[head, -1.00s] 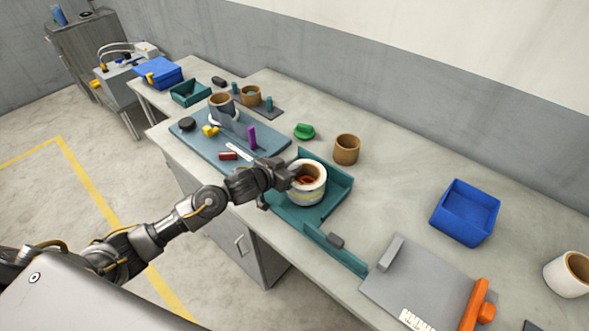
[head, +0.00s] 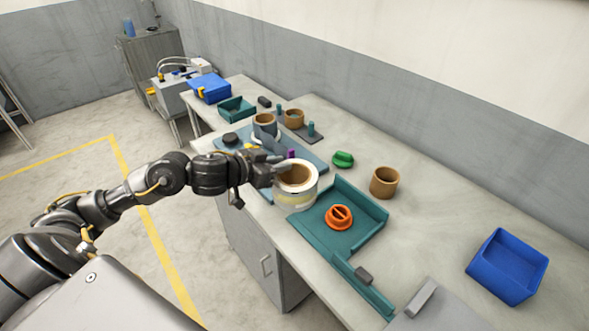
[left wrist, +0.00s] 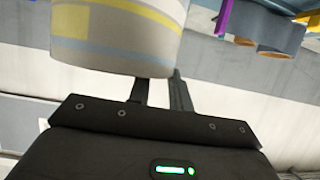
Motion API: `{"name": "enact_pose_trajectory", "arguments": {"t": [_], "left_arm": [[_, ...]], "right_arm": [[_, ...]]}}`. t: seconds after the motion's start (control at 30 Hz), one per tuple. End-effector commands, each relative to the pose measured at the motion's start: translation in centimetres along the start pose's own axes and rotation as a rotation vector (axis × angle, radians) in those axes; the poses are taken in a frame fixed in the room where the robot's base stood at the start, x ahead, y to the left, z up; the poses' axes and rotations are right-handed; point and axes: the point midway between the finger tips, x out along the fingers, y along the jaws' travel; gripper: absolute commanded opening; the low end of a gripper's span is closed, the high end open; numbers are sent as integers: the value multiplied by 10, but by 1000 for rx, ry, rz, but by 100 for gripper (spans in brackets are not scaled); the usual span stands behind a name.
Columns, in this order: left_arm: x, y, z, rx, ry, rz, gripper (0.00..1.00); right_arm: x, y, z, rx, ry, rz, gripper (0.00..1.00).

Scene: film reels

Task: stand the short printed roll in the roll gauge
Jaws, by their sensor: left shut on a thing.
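My left gripper (head: 281,173) is shut on the wall of a white roll (head: 297,194) with a brown core. The roll has printed yellow and grey bands, which show close up in the left wrist view (left wrist: 118,32). It is held roughly upright, apparently above the table, just left of a teal walled corner fixture (head: 357,232). An orange slotted plug (head: 339,217) stands uncovered on the fixture's floor. A grey plate (head: 432,308) with a raised end block is partly in view at the lower right. I cannot tell which of these two is the roll gauge. My right gripper is not in view.
A brown ring (head: 384,183) and a green piece (head: 343,159) stand behind the fixture. A blue bin (head: 507,266) is at right. A blue-grey mat (head: 312,163) with small parts lies beyond my gripper. The table between ring and bin is clear.

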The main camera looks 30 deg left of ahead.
Motion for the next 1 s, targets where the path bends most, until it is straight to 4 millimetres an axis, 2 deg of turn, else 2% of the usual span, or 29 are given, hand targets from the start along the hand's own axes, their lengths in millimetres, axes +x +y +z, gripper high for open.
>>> {"name": "enact_pose_trajectory", "arguments": {"t": [0.27,0.37,0.6,0.7,0.87,0.9,1.0], "left_arm": [[-6,0,2,0,2,8,0],[-4,19,18,3,-1,35,0],[-9,91,78,29,0,117,0],[-15,109,92,39,2,127,0],[-21,122,103,51,4,131,0],[-21,124,104,54,3,132,0],[-22,124,104,55,3,132,0]], "right_arm": [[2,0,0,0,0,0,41],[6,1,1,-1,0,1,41],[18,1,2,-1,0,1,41],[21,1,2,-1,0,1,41],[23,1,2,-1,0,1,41],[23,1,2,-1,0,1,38],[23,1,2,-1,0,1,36]]}}
